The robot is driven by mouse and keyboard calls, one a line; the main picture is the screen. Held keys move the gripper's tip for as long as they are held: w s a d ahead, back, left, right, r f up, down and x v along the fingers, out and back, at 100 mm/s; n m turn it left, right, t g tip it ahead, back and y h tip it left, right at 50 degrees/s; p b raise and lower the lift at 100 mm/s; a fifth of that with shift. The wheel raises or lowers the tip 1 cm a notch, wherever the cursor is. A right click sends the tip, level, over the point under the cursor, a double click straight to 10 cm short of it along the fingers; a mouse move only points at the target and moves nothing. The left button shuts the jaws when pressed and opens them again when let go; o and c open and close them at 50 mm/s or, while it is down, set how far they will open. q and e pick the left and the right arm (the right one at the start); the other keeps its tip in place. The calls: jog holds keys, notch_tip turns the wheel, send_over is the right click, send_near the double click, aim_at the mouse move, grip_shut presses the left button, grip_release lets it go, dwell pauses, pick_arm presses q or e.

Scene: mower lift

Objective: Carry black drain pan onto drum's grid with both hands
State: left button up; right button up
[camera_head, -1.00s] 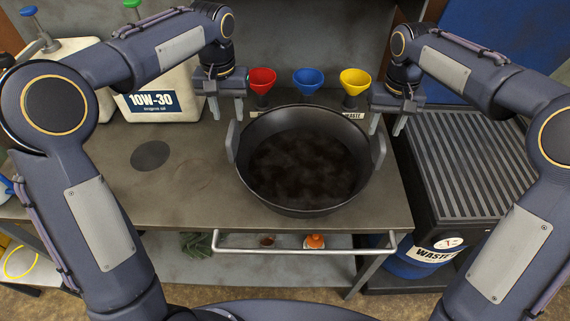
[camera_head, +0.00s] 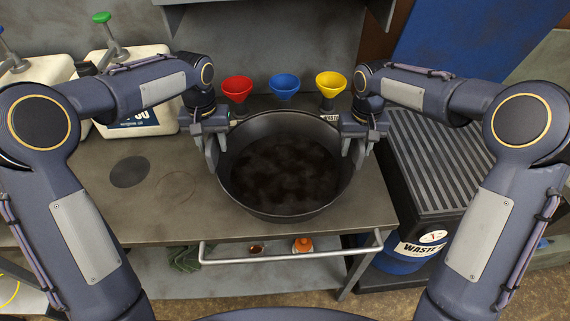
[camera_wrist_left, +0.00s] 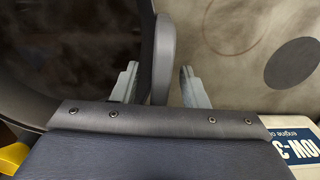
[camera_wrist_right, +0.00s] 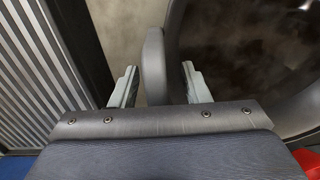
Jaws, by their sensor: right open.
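The black drain pan (camera_head: 283,214), a wide round bowl with dark contents, sits on the workbench. My left gripper (camera_head: 210,150) is open at the pan's left handle. In the left wrist view its fingers stand on either side of that handle (camera_wrist_left: 162,62), with gaps showing. My right gripper (camera_head: 353,148) is open at the right handle. In the right wrist view its fingers straddle that handle (camera_wrist_right: 153,66), also with gaps. The drum's grid (camera_head: 455,185), grey and slatted, lies to the right of the bench above a blue drum (camera_head: 402,263) labelled WASTE.
Red (camera_head: 237,88), blue (camera_head: 285,86) and yellow (camera_head: 330,84) funnels stand behind the pan. White oil jugs (camera_head: 150,75) stand at the back left. A metal rail (camera_head: 290,255) runs along the bench (camera_head: 165,222) front. The bench left of the pan is clear.

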pick_arm(q)
jog(key=shift+f, duration=0.15)
pick_arm(e)
jog(key=shift+f, duration=0.1)
pick_arm(q)
jog(key=shift+c, duration=0.3)
pick_arm(e)
jog(key=shift+c, duration=0.2)
pick_arm(q)
jog(key=c, duration=0.7)
pick_arm(e)
jog(key=c, duration=0.7)
pick_arm(q)
grip_shut()
pick_arm(e)
grip_shut()
